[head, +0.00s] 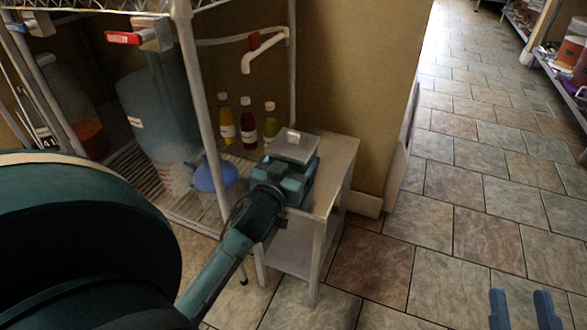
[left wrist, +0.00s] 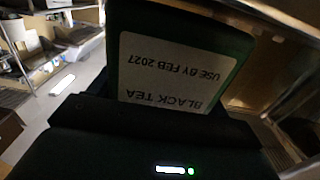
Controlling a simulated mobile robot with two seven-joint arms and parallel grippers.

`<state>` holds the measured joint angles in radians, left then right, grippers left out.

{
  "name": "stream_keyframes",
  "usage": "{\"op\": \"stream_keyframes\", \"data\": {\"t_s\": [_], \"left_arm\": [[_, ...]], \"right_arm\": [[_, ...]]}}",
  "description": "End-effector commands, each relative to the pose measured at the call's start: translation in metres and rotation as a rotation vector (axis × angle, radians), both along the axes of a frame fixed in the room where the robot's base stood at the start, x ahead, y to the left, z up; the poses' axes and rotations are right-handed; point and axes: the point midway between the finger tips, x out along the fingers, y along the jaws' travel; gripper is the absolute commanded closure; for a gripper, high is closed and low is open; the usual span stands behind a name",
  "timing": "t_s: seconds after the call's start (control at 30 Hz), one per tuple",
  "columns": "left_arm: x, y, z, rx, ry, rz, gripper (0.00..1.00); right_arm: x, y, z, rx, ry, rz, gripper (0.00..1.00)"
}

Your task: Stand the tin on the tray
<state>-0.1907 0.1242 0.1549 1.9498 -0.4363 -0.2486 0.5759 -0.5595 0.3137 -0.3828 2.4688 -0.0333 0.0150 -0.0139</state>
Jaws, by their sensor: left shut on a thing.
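The tin (left wrist: 235,55) is dark green with a white label reading BLACK TEA, USE BY FEB 2027; it fills the middle of the left wrist view. In the head view a grey square lid with a small knob (head: 292,146), apparently the tin's top, faces up above my left gripper (head: 288,182). My left gripper is shut on the tin, over or at the small metal table (head: 338,165). I cannot tell whether the tin touches the table. I cannot make out a separate tray. My right gripper (head: 521,312) is open and empty at the lower right, above the floor.
A wire rack with white posts (head: 200,100) stands left of the table, holding several bottles (head: 248,122), a large bluish bucket (head: 158,115) and a blue round thing (head: 215,175). A wall edge (head: 385,140) is behind the table. The tiled floor (head: 470,190) is open at right.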

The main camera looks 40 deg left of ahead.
Motion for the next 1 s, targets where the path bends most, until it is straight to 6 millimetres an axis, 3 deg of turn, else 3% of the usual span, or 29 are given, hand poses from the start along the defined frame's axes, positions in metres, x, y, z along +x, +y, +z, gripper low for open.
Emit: {"op": "stream_keyframes", "data": {"t_s": [0.37,0.4,0.6,0.67,1.0], "left_arm": [[0.0003,-0.0004,-0.0051,0.0,-0.005,-0.001,0.52],[0.0001,-0.0004,-0.0067,-0.001,-0.002,-0.001,0.22],[0.0002,-0.0004,-0.0059,0.0,-0.002,-0.001,0.06],[0.0002,-0.0004,-0.0059,0.0,-0.002,-0.001,0.01],[0.0003,-0.0003,-0.0026,0.0,-0.002,-0.001,0.01]], "right_arm": [[0.0009,-0.0001,0.0018,0.001,-0.02,0.001,0.64],[0.0013,-0.0003,0.0029,0.0,-0.026,0.002,0.64],[0.0013,-0.0005,0.0033,-0.001,-0.025,0.001,0.64],[0.0013,-0.0005,0.0033,-0.001,-0.025,0.001,0.64],[0.0011,-0.0005,0.0041,0.0,-0.019,0.001,0.64]]}}
